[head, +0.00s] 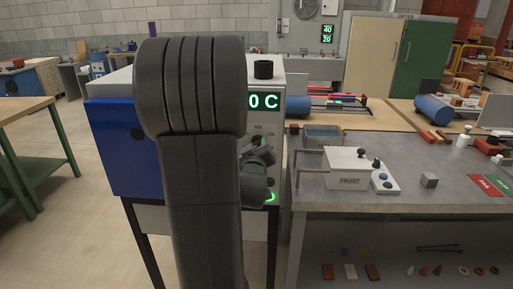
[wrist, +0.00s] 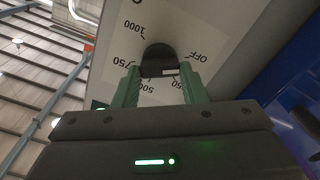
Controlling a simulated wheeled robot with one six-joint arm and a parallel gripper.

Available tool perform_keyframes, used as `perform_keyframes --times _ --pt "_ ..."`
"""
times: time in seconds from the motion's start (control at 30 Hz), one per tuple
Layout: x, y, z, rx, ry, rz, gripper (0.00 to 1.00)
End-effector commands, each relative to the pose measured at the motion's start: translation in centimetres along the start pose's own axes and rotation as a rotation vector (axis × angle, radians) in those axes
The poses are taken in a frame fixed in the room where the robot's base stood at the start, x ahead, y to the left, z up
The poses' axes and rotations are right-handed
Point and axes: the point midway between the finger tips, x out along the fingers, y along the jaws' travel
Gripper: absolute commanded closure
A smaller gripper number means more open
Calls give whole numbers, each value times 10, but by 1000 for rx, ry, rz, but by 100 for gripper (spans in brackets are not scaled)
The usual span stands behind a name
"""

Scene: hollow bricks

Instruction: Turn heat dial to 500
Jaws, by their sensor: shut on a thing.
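The heat dial (wrist: 157,58) is a black round knob on a light panel (wrist: 228,20). A white mark at the dial's lower right lies between the 500 and OFF labels, close to the right finger. My gripper (wrist: 160,78) has its two green fingers on either side of the dial and is shut on it. In the head view my arm hides the dial and much of the furnace (head: 120,150), a blue-sided box with a green display (head: 264,101) whose visible part reads "0 C".
To the right, a grey bench (head: 420,197) holds a white FROST box (head: 349,171), a small button box (head: 384,182) and a grey cube (head: 429,180). Open floor lies at the left.

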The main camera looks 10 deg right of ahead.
Motion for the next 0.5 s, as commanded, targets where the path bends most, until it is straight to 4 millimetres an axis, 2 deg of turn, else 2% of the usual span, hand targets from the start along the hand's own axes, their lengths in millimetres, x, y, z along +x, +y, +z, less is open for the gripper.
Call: perform_keyframes --times 0.27,0.5 --pt "0 -1 2 49 1 0 85" --pt "0 -2 4 201 4 2 85"
